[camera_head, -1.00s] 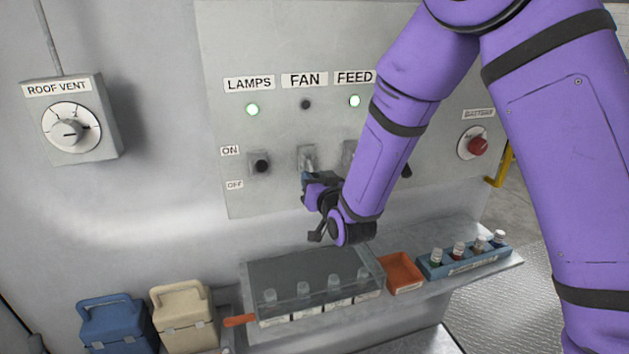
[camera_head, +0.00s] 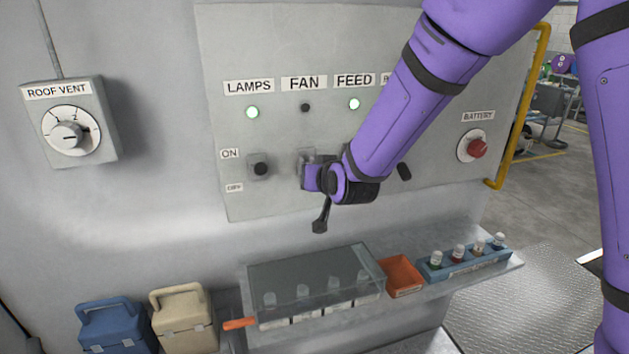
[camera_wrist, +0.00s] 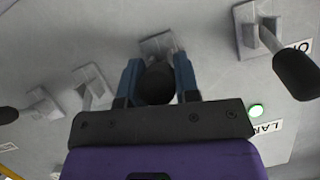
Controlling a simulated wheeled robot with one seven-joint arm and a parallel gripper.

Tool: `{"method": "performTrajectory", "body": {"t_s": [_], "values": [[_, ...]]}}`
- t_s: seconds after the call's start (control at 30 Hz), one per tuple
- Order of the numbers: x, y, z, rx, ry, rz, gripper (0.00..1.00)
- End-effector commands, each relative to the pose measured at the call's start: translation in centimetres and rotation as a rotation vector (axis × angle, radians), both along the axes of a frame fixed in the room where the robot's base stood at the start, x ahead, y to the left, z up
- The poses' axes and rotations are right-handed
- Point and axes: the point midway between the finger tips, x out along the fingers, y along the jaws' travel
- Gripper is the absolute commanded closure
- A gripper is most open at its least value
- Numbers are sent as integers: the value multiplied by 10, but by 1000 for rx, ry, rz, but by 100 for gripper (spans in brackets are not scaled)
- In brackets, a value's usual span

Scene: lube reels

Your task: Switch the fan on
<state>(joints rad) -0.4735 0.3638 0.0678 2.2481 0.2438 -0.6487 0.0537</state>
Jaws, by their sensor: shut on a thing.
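The FAN label (camera_head: 304,83) is on the grey panel, and the small lamp (camera_head: 306,107) below it is dark. The fan switch sits under that lamp; its plate (camera_head: 305,156) shows partly behind my gripper. My gripper (camera_head: 308,174) is at this switch. In the wrist view, my gripper (camera_wrist: 158,80) has its two blue fingers shut on the black knob of the fan switch (camera_wrist: 155,88), one finger on each side. The lever's exact angle is hidden by the fingers and gripper body.
The lamps switch (camera_head: 260,168) is left of my gripper, its green lamp (camera_head: 252,112) lit. The feed lamp (camera_head: 354,104) is also lit. Below are a clear-covered box (camera_head: 315,270), an orange tray (camera_head: 402,275) and a blue bottle rack (camera_head: 468,262). A red battery knob (camera_head: 477,149) is at right.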

Motion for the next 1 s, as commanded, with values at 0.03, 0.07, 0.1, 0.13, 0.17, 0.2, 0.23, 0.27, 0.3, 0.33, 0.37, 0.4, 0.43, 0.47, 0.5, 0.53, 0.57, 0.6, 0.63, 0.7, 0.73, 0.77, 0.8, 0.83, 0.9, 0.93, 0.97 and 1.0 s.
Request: {"method": "performTrajectory", "body": {"t_s": [0.03,0.07,0.1,0.13,0.17,0.2,0.23,0.27,0.3,0.33,0.37,0.4,0.43,0.47,0.5,0.53,0.57,0.6,0.63,0.7,0.73,0.77,0.8,0.83,0.9,0.93,0.97,1.0], "values": [[1,0,5,-8,33,0,100],[1,0,6,-15,56,0,100],[0,1,7,-23,87,1,100],[0,1,9,-30,107,2,100],[0,1,10,-36,125,1,100],[1,1,11,-42,151,0,100],[1,1,12,-48,170,0,100],[0,1,13,-52,186,1,100],[1,1,14,-59,208,1,100],[1,2,15,-63,223,2,100],[1,1,16,-68,240,2,100],[1,2,17,-73,260,2,100],[1,2,18,-79,275,3,100],[1,2,19,-83,291,3,100],[2,2,19,-89,310,3,100],[1,3,20,-94,326,4,100],[2,3,21,-97,340,4,100],[2,3,22,-104,361,4,100],[2,4,23,-109,376,5,100],[3,3,25,-118,409,3,100],[3,3,25,-123,423,3,100],[4,3,26,-127,437,4,100],[4,3,27,-132,454,4,100],[5,3,27,-136,468,3,100],[6,3,29,-144,496,2,100],[6,3,29,-147,508,3,100],[6,3,30,-151,518,2,100],[7,3,31,-154,532,1,100]]}}
